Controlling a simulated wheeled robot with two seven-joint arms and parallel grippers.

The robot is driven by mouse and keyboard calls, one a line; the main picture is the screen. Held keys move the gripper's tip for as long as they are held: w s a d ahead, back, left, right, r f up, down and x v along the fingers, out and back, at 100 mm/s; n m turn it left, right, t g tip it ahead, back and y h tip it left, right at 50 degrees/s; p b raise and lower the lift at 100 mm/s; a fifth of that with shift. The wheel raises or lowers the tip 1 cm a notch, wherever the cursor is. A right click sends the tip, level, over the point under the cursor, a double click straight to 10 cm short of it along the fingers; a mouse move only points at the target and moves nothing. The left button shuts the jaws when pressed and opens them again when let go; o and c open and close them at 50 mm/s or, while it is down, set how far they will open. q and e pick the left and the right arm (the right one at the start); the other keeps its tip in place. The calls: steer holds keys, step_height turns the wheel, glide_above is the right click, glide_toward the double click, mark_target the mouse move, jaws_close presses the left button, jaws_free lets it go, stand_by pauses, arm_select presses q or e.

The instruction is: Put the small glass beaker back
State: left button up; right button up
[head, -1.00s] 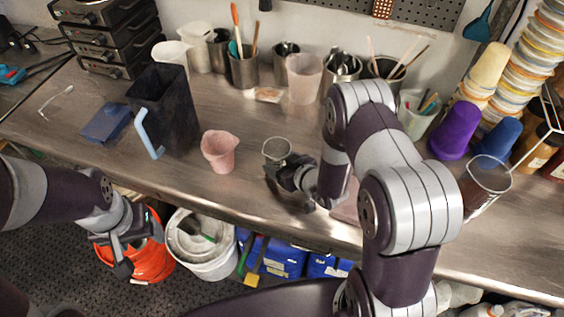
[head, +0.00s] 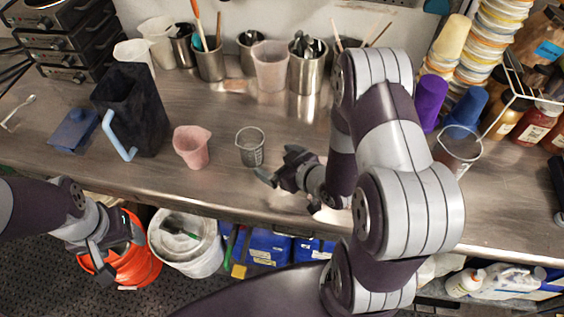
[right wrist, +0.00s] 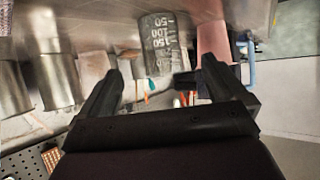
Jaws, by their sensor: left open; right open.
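The small glass beaker (head: 251,148) stands upright on the metal bench, to the right of a pink plastic beaker (head: 192,147). In the right wrist view the small glass beaker (right wrist: 158,45) shows its printed scale and lies beyond the fingertips. My right gripper (head: 276,172) is open and empty, just right of and in front of the glass beaker, apart from it. Its two fingers also show in the right wrist view (right wrist: 158,80) with nothing between them. My left gripper (head: 112,262) is open and empty, low in front of the bench, over an orange bucket.
A dark square pitcher (head: 130,110) with a light blue handle stands left on the bench. Metal cups and a translucent beaker (head: 270,66) line the back. Purple and blue cups and a larger glass beaker (head: 457,150) stand at the right. The orange bucket (head: 143,262) and a white bucket (head: 190,255) are below.

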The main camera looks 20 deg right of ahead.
steer(key=s+r+m+g+h, duration=0.4)
steer(key=s+r+g, duration=0.4)
steer(key=s+g, duration=0.2)
steer(key=shift+s+r, duration=0.4)
steer(key=shift+s, duration=0.05)
